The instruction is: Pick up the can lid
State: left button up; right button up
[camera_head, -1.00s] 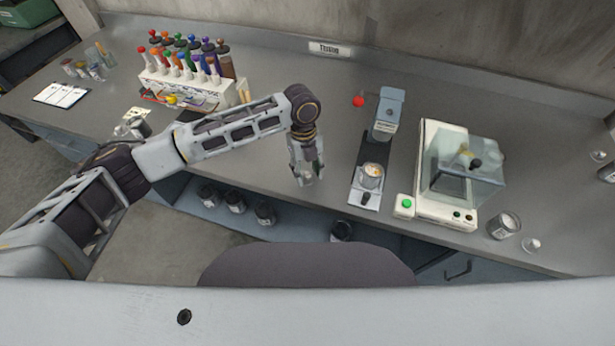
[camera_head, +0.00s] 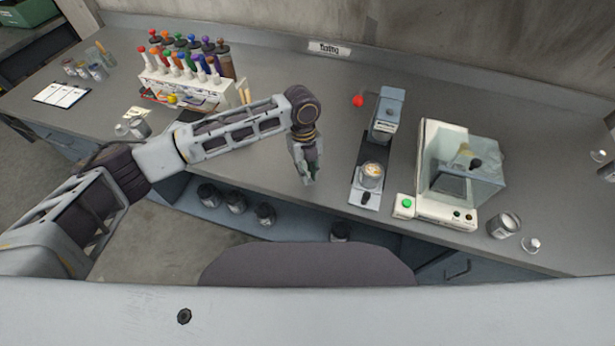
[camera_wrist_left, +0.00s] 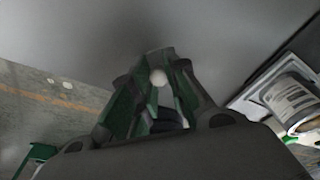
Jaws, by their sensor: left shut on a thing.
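My left gripper (camera_head: 309,180) hangs over the front part of the grey bench, left of the can press. Its fingers point down and are shut. In the left wrist view the green-padded fingers (camera_wrist_left: 155,95) close around a small pale round piece (camera_wrist_left: 158,76), which I take to be the can lid; most of it is hidden by the fingers. An open can (camera_head: 371,174) stands on the press base (camera_head: 362,199), to the right of the gripper and apart from it. The can's label also shows in the left wrist view (camera_wrist_left: 290,98). My right gripper is not in view.
A balance with a clear cover (camera_head: 462,170) stands right of the press. A metal can (camera_head: 503,226) and a small clear piece (camera_head: 530,245) sit near the front edge. Bench behind the gripper is clear.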

pick_arm(q)
jog(key=shift+r, duration=0.1)
jog(key=shift+r, duration=4.9)
jog(key=shift+r, duration=0.1)
